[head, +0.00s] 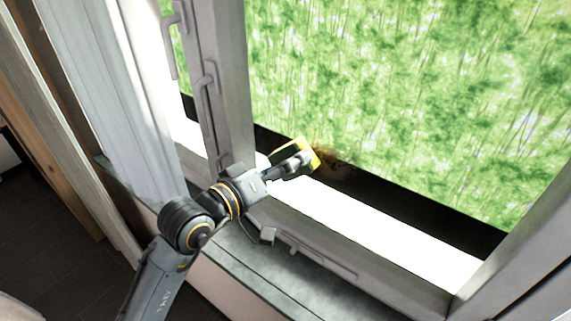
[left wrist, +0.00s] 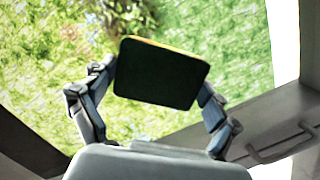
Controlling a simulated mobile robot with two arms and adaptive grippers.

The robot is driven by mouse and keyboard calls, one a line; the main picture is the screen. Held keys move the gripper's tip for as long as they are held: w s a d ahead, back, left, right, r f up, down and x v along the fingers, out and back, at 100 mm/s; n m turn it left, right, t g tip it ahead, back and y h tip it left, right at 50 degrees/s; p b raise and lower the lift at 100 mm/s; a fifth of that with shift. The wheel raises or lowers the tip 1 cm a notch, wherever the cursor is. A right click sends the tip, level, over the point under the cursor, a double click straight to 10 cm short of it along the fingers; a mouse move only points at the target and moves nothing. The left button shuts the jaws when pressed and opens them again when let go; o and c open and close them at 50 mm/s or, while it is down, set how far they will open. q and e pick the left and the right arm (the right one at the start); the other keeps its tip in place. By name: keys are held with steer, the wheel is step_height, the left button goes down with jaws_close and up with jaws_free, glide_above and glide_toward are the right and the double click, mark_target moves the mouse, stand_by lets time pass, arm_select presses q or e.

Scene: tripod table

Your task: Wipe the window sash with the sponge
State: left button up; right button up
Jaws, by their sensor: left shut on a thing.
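The sponge (head: 309,153) is yellow with a dark side. My left gripper (head: 297,163) is shut on the sponge and holds it in front of the window pane. In the left wrist view the sponge's dark face (left wrist: 160,72) fills the space between the two fingers of the left gripper (left wrist: 158,85). The window sash (head: 350,255) has a grey frame around a large pane. A brownish smudge (head: 338,157) shows just right of the sponge. I cannot tell whether the sponge touches the pane. My right gripper is not in view.
A grey sill (head: 262,262) runs below the window. A window handle (head: 208,85) sticks out on the left frame, and another handle (head: 318,260) is on the lower frame. A white curtain (head: 95,85) hangs at the left. Green foliage shows through the pane.

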arm_select(q)
steer(key=shift+w+d, duration=0.3)
steer(key=shift+w, duration=0.15)
steer(key=shift+w+d+b, duration=0.25)
steer(key=shift+w+b, duration=0.05)
steer(key=shift+w, duration=0.05)
steer(key=shift+s, duration=0.1)
